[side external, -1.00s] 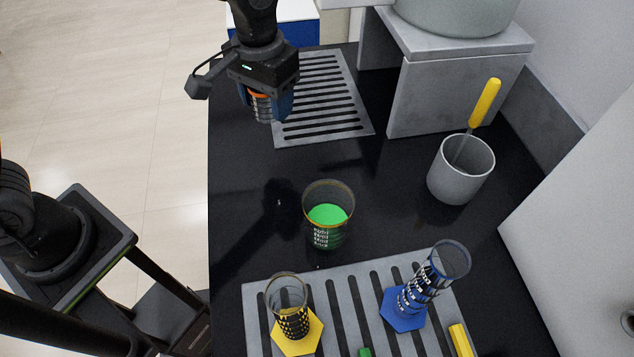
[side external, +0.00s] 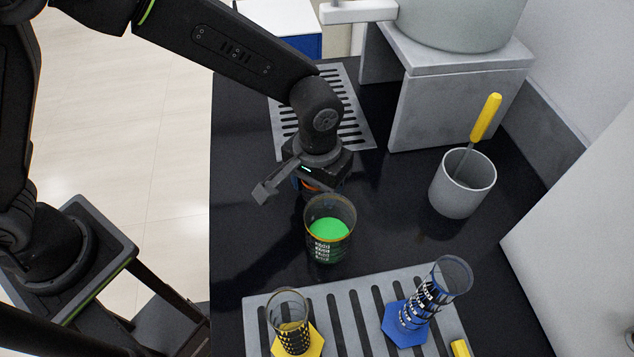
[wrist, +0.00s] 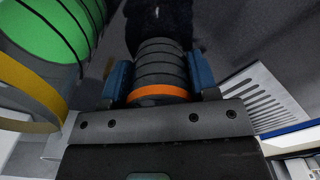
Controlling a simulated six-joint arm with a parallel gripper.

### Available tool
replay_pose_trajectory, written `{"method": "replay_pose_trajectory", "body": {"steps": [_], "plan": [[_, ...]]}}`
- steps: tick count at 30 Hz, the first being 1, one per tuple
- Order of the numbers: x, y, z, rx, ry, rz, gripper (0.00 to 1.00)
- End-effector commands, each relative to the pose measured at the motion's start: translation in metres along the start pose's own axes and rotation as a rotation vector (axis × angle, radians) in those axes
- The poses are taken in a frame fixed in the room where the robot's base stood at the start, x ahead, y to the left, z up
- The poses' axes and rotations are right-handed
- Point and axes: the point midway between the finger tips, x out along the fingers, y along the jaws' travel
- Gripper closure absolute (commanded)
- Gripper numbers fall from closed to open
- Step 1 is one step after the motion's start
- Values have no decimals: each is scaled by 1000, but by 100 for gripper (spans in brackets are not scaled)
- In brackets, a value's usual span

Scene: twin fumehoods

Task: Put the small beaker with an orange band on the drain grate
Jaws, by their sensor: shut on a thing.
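My gripper (side external: 318,188) is shut on the small beaker with an orange band (wrist: 158,92). In the wrist view the beaker sits between the two blue fingers, with dark rings along its side. In the side view only a bit of orange shows under my wrist, and the rest is hidden by my gripper and a larger beaker. I cannot tell its height above the bench. A slotted grey drain grate (side external: 357,133) lies at the back, partly hidden by my arm. A second slotted grate (side external: 262,313) lies at the front.
A larger beaker with green contents (side external: 329,228) stands just in front of my gripper. A blue-based cylinder (side external: 425,300) and a yellow-based cylinder (side external: 291,322) stand on the front grate. A grey mug (side external: 462,185) with a yellow-handled tool is at right.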

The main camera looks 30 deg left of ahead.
Motion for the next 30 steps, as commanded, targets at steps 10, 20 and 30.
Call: {"method": "replay_pose_trajectory", "body": {"steps": [10, 20, 30], "plan": [[3, 0, 0, 0, -1, 0, 70], [3, 0, 0, 0, 0, 0, 21], [-10, 0, -1, 0, 3, 2, 21]]}}
